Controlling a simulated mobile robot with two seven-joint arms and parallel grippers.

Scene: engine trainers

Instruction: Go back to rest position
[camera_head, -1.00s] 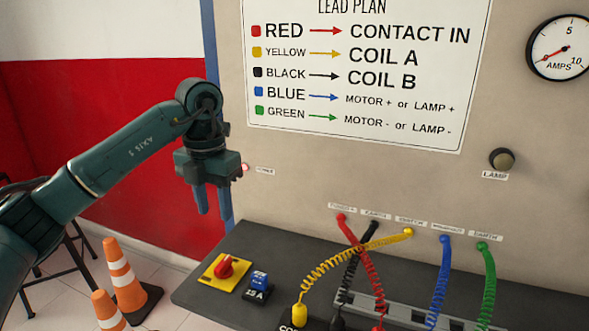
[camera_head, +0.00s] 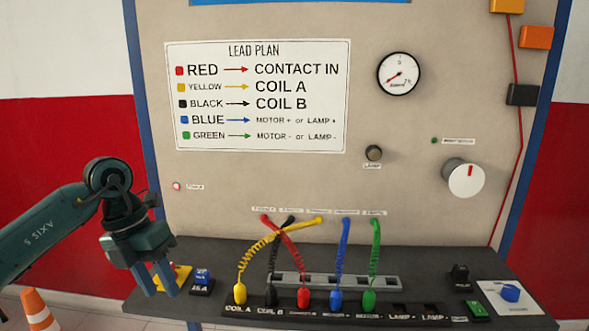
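My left gripper (camera_head: 158,279) hangs at the left, fingers pointing down, in front of the yellow switch plate (camera_head: 181,272) at the bench's left end. Its two blue fingers look a little apart with nothing between them. My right gripper is not in view. On the bench (camera_head: 220,262), yellow (camera_head: 240,292), black (camera_head: 271,293), red (camera_head: 303,296), blue (camera_head: 336,299) and green (camera_head: 369,298) plugs stand in the front row of labelled sockets. Their coiled leads run up to the panel.
A white plate with a blue knob (camera_head: 510,293) lies at the bench's right end. An orange cone (camera_head: 38,310) stands on the floor at lower left. The lead plan sign (camera_head: 258,97) hangs on the panel.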

